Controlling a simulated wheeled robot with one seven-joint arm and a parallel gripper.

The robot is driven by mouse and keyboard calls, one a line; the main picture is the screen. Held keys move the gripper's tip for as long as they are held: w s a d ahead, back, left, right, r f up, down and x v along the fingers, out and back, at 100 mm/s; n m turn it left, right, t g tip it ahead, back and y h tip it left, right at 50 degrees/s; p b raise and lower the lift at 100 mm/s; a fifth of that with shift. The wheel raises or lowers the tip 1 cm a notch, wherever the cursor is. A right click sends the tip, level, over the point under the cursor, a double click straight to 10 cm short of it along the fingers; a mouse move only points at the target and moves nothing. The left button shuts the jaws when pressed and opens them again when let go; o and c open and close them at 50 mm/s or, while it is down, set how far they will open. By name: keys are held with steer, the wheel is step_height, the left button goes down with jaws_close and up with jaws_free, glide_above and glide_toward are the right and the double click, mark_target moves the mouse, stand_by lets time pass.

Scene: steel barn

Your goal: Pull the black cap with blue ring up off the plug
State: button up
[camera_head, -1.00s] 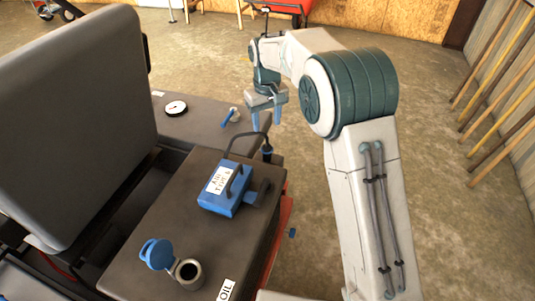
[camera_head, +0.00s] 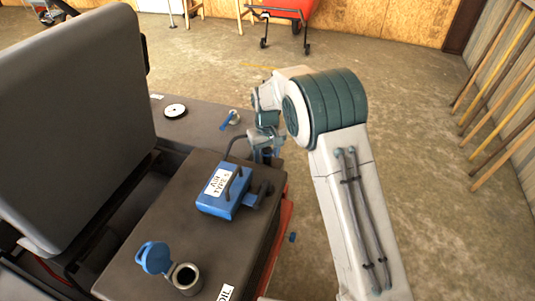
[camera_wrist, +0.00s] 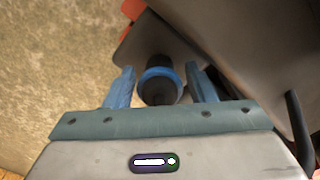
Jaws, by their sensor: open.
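The black cap with the blue ring (camera_wrist: 160,84) sits between the two blue fingers of my gripper (camera_wrist: 160,88) in the wrist view. The fingers are open, with a gap on each side of the cap. In the head view my gripper (camera_head: 266,152) is down at the right edge of the machine, beyond the blue box. It mostly hides the cap there. The plug under the cap cannot be made out in either view.
A blue box with a handle and a white label (camera_head: 219,187) stands close in front of my gripper. A black cable (camera_head: 236,141) arches beside it. An open filler neck with a blue lid (camera_head: 154,257) is nearer.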

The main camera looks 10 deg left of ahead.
mark_target(267, 148)
jaws_close()
steer(key=shift+r+p, duration=1.15)
steer(key=shift+r, duration=0.65)
steer(key=shift+f, duration=0.1)
steer(key=shift+w, duration=0.1)
jaws_free()
step_height(267, 148, up, 14)
steer(key=p, duration=0.1)
steer(key=shift+p, duration=0.3)
